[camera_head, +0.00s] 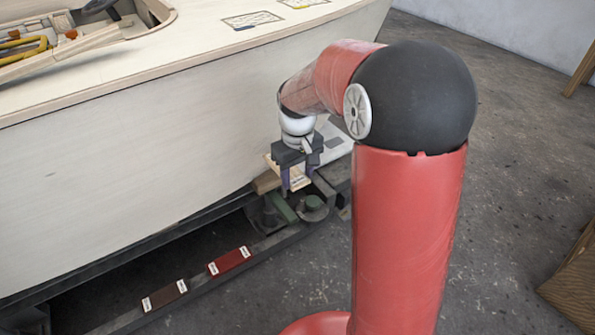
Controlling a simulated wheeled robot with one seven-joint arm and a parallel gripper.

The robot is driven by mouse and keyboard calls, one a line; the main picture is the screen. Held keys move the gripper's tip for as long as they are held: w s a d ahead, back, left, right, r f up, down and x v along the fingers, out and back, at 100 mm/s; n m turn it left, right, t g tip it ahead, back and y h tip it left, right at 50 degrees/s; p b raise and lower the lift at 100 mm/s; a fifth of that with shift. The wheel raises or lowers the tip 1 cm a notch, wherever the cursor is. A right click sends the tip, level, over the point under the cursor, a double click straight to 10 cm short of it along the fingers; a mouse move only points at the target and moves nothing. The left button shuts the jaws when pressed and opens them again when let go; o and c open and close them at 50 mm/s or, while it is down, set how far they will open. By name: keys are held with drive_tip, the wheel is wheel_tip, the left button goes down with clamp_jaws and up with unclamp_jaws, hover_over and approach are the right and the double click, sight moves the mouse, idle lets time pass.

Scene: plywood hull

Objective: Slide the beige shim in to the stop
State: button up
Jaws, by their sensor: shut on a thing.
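My gripper (298,183) points down beside the lower edge of the plywood hull (150,170), with its dark fingers shut on a pale beige piece. This piece, which looks like the beige shim (299,176), shows only in part between the fingers. A tan wooden block (266,183) lies just left of the gripper, under the hull's edge. The stop cannot be made out. I cannot tell how far under the hull the shim reaches, or whether it touches the tan block.
A green piece (283,208) and round dark parts lie below the gripper. A pale board with grey patches (333,142) is behind the gripper.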

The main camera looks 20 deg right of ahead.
sight(279, 200)
wheel_tip(279, 200, down, 17)
drive_tip(key=b, duration=0.8)
drive_tip(key=shift+f, duration=0.2)
idle(1.9)
drive_tip(key=shift+w, duration=0.1)
drive_tip(key=shift+w+a+p, duration=0.45)
drive_tip(key=shift+w+a, duration=0.1)
drive_tip(key=shift+w, duration=1.1)
drive_tip(key=shift+w+a+p, duration=0.4)
drive_tip(key=shift+w+a, duration=0.15)
drive_tip(key=shift+w, duration=1.05)
drive_tip(key=shift+w+a+p, duration=0.45)
drive_tip(key=shift+w+a, duration=0.1)
drive_tip(key=shift+w, duration=1.1)
drive_tip(key=o, duration=1.1)
drive_tip(key=shift+r, duration=0.1)
